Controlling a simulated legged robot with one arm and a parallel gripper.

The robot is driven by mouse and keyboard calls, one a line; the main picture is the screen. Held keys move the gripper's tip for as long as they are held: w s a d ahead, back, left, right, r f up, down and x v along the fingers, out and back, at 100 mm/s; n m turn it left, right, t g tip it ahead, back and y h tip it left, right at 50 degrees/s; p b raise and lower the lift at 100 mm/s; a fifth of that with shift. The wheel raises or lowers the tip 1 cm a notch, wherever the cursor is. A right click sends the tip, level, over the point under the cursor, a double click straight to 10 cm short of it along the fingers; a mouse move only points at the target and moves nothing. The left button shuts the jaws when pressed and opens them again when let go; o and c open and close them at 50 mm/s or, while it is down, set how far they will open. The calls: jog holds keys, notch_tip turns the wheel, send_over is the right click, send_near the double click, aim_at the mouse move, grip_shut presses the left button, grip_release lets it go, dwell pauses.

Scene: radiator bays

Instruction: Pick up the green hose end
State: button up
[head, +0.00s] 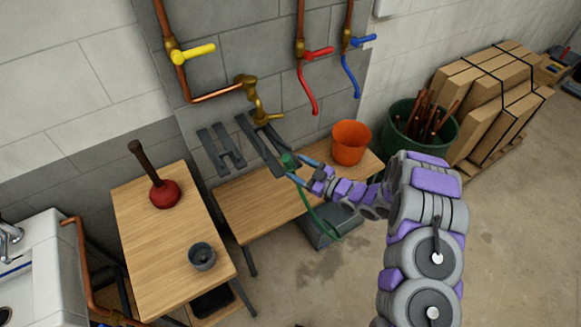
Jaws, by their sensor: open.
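The green hose end (290,160) shows as a short green piece beside dark grey bars on the wall, above the low wooden bench. A thin green hose (318,222) hangs below and curves down over the bench's front edge. My gripper (296,168) reaches in from the right with its two blue-grey fingers apart. The fingertips are close to the hose end, one above and one below it in the picture. I cannot tell whether they touch it or how far it lies between them.
An orange bucket (351,142) stands on the bench (262,200) just right of my gripper. Dark wall bars (262,146) and a brass tap (260,112) are close behind. A wooden table (150,235) with a plunger (163,192) and grey cup (202,256) stands left.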

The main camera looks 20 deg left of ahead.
aim_at(292, 163)
jog(key=shift+b+x, duration=0.3)
jog(key=shift+x, duration=2.05)
jog(key=shift+r, duration=0.2)
jog(key=shift+d, duration=0.1)
grip_shut()
jog(key=shift+r, duration=0.1)
